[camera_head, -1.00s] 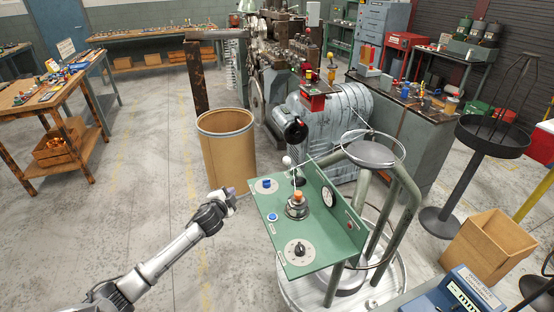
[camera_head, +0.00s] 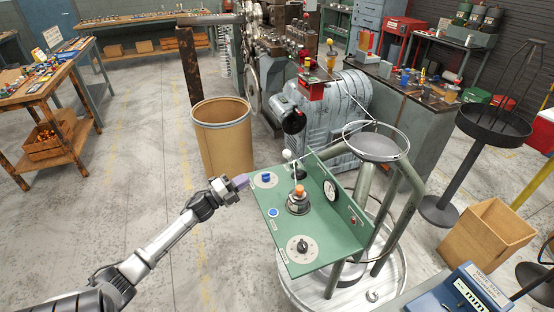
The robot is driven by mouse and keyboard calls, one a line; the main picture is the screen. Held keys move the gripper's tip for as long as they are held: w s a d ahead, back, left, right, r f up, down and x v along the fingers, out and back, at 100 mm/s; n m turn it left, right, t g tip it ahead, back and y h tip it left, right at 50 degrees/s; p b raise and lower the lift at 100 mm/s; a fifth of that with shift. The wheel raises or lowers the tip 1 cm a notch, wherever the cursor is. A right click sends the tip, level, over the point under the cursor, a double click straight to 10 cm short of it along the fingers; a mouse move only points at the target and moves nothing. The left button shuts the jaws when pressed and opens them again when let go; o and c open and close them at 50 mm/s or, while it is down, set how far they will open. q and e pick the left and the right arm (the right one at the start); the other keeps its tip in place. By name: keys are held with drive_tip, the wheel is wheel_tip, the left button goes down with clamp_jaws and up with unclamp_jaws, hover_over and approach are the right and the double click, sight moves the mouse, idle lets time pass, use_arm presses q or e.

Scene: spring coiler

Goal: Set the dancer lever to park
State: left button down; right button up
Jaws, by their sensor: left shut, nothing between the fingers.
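A green control panel (camera_head: 283,229) stands in the middle of the view. A thin lever with a white ball (camera_head: 287,155) rises at its far side; no label can be read, so I cannot tell for sure that it is the dancer lever. On the panel are a blue knob (camera_head: 266,177) on a pale dial, an orange-topped knob (camera_head: 299,190) on a round base and a black knob (camera_head: 302,245) on a pale dial. My left gripper (camera_head: 241,182) is shut and empty, just left of the panel's edge near the blue knob. My right gripper is not in view.
A brown drum (camera_head: 223,140) stands behind my left gripper. A round metal stand (camera_head: 378,147) with a wire ring rises right of the panel. A grey machine (camera_head: 343,115) is behind it. The floor left of the panel is clear.

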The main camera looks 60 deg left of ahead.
use_arm(q)
drive_tip(key=shift+w, duration=0.1)
drive_tip(key=b+x, duration=0.2)
drive_tip(key=x, duration=1.2)
idle(0.4)
